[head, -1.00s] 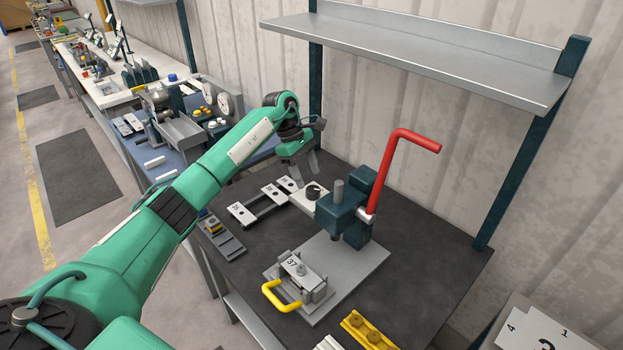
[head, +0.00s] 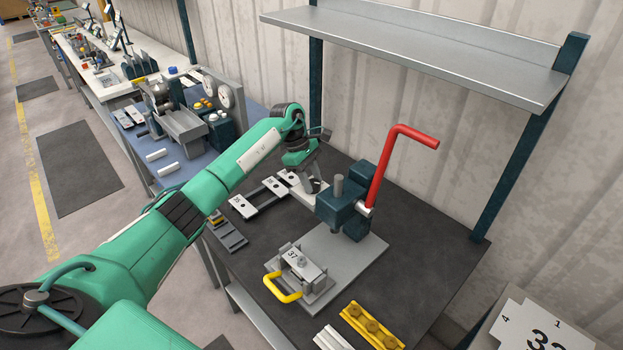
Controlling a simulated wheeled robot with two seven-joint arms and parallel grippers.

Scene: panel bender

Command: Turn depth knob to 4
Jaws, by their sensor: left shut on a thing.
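The bender (head: 340,204) is a dark blue block on a grey base plate (head: 362,249), with a red crank handle (head: 378,172). A light grey arm runs from its left side and carries the small depth knob (head: 323,185). My left gripper (head: 313,182) comes from the upper left and is shut on the knob, its fingers pointing down. The fingers hide most of the knob, and I cannot read its setting. My right gripper is not in view.
A block marked 37 (head: 300,262) with a yellow handle (head: 283,290) sits on the base plate. Numbered plates (head: 243,206) lie left of the bender. A yellow strip (head: 371,326) lies at the front. A grey shelf (head: 420,55) hangs above. The dark table's right side is clear.

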